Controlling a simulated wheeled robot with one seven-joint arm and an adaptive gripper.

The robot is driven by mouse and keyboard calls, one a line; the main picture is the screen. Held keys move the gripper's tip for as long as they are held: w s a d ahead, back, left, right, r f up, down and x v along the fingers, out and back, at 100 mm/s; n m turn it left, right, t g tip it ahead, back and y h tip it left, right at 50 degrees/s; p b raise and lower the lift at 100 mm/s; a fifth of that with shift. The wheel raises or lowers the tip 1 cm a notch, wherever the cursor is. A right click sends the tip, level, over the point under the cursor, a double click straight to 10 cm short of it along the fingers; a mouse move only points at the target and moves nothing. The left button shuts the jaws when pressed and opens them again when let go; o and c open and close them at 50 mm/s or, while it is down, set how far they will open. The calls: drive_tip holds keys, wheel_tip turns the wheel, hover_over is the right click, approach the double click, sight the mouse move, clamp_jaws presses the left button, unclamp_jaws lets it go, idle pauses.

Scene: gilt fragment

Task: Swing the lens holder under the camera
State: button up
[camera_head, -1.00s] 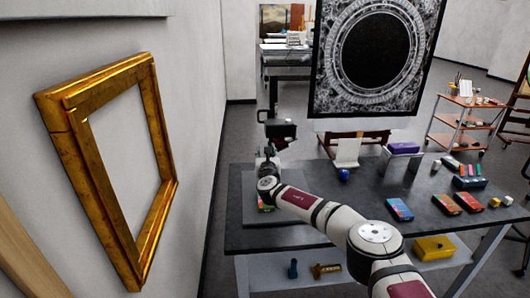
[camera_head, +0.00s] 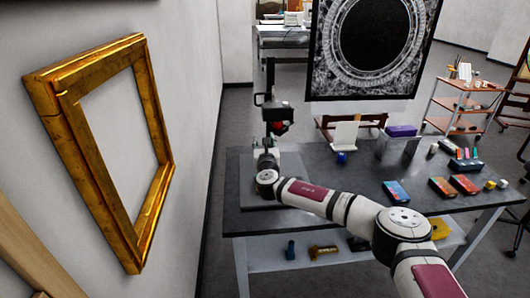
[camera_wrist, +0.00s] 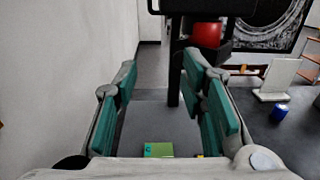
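A black camera (camera_head: 273,110) sits on a dark upright post at the table's left rear. A red part (camera_head: 279,128) shows just under it; it may be the lens holder, but I cannot tell. In the wrist view, the red part (camera_wrist: 207,35) hangs beyond my fingers, right of the black post (camera_wrist: 174,65). My gripper (camera_head: 267,150) is near the post, below the camera. In the wrist view, its teal-padded fingers (camera_wrist: 168,90) are wide apart with nothing between the pads. The camera's upper part is cut off there.
A dark table (camera_head: 330,185) holds a white card stand (camera_head: 345,134), a blue jar (camera_head: 341,158) and several coloured boxes at right. A green box (camera_wrist: 158,150) lies below my gripper. A gilt frame (camera_head: 150,100) hangs on the left wall. A large dark picture (camera_head: 318,75) stands behind.

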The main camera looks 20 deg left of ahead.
drive_tip(key=v, duration=0.7)
drive_tip(key=shift+c, duration=0.2)
